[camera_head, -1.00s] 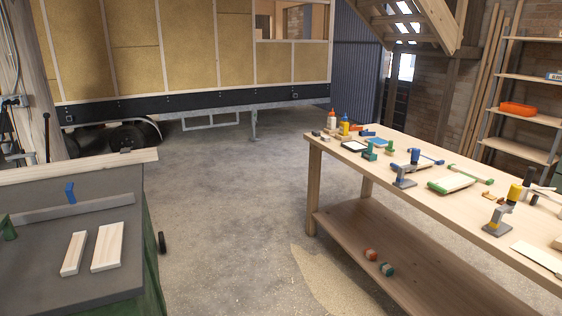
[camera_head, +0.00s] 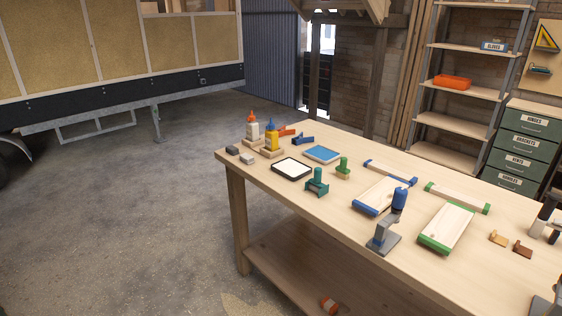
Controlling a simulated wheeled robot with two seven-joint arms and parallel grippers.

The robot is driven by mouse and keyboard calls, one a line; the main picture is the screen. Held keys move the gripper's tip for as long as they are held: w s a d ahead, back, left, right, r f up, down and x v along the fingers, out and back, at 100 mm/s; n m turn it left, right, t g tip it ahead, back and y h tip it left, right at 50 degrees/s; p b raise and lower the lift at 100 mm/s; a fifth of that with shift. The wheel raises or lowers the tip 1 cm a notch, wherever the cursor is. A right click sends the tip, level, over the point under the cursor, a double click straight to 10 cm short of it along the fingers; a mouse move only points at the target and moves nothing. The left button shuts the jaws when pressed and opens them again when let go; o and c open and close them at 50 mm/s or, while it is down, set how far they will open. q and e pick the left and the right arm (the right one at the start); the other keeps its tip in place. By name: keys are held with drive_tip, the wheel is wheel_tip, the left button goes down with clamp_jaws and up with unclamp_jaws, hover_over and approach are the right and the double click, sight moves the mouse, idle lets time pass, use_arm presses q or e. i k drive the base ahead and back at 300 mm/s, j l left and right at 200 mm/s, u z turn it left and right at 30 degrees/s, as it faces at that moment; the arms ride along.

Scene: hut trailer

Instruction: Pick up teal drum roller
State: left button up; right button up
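A teal tool (camera_head: 317,183) with an upright handle and a low base stands on the wooden workbench (camera_head: 330,222), left of the middle of its top. It looks like the teal drum roller, though its drum is too small to make out. A green-handled piece (camera_head: 343,170) on a wooden base stands just behind and right of it. A white pad in a black frame (camera_head: 291,169) lies to its left. Neither of my grippers is in view, and nothing touches the teal tool.
Two glue bottles (camera_head: 271,142) stand at the bench's far left corner. A blue pad (camera_head: 321,154) lies behind the teal tool. A grey stand with a blue top (camera_head: 386,230) and framed boards (camera_head: 446,227) are to the right. Open concrete floor (camera_head: 130,220) lies left of the bench.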

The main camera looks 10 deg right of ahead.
sight(315, 184)
drive_tip(key=i+j+u, duration=0.15)
drive_tip(key=i+u, duration=0.2)
drive_tip(key=i, duration=0.3)
drive_tip(key=i+u, duration=0.35)
drive_tip(key=i, duration=0.3)
drive_tip(key=i+l+u, duration=0.15)
drive_tip(key=i+u, duration=0.2)
drive_tip(key=i, duration=0.25)
drive_tip(key=i+j, duration=0.15)
drive_tip(key=i, duration=0.65)
drive_tip(key=i+j, duration=0.15)
drive_tip(key=i, duration=0.7)
drive_tip(key=z, duration=2.1)
